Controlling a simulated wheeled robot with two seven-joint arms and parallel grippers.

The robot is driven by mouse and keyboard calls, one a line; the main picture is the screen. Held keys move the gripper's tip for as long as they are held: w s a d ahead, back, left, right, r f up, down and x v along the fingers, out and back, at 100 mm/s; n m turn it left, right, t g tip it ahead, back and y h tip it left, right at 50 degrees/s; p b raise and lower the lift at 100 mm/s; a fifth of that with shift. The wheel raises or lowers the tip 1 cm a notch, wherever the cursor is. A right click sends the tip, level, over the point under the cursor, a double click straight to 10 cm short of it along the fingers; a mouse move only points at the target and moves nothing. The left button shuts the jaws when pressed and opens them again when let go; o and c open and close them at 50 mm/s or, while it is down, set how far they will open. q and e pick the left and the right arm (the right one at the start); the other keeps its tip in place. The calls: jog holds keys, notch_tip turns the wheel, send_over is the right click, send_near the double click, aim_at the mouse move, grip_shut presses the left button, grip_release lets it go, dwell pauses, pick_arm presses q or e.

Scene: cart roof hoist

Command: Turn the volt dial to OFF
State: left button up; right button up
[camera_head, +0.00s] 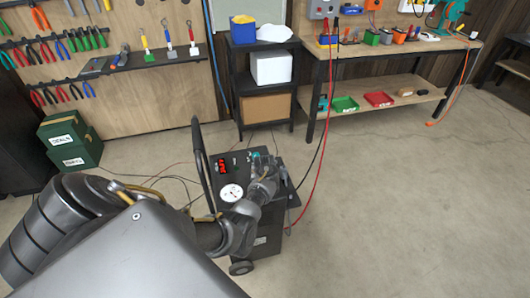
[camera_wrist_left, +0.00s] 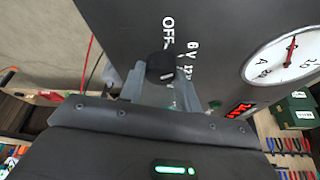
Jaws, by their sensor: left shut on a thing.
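The volt dial (camera_wrist_left: 160,67) is a small black knob on the dark face of the cart charger (camera_wrist_left: 225,25), seen in the left wrist view. White OFF and 6 V lettering is printed beside it, with a partly hidden 12 V mark. My left gripper (camera_wrist_left: 160,82) has its grey fingers on both sides of the knob and is shut on it. I cannot tell the dial's setting clearly. In the head view my left gripper (camera_head: 263,163) is over the charger's top and hides the dial. My right gripper is not in view.
A white round gauge (camera_head: 231,192) and a red display (camera_head: 222,166) are on the charger, near its upright black handle (camera_head: 201,165). Cables run across the floor. Green boxes (camera_head: 70,139), a shelf (camera_head: 251,99) and a workbench (camera_head: 400,52) stand behind. Floor at right is clear.

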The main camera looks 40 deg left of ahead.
pick_arm(q)
jog(key=n, duration=0.3)
jog(key=shift+w+d+g+y, duration=0.1)
jog(key=shift+d+g+y, duration=0.05)
jog(key=shift+g+y, duration=0.2)
jog(key=shift+f+n+g+b, duration=0.1)
jog(key=shift+n+g+b, duration=0.25)
jog(key=shift+n, duration=0.45)
jog(key=shift+w+n+g+y+b, duration=0.1)
jog(key=shift+n+g+y+b, duration=0.5)
jog(key=shift+n, duration=0.6)
jog(key=shift+n+g+b, duration=0.3)
jog(key=shift+n+b, duration=0.7)
jog(key=shift+n, duration=0.2)
jog(key=o, duration=1)
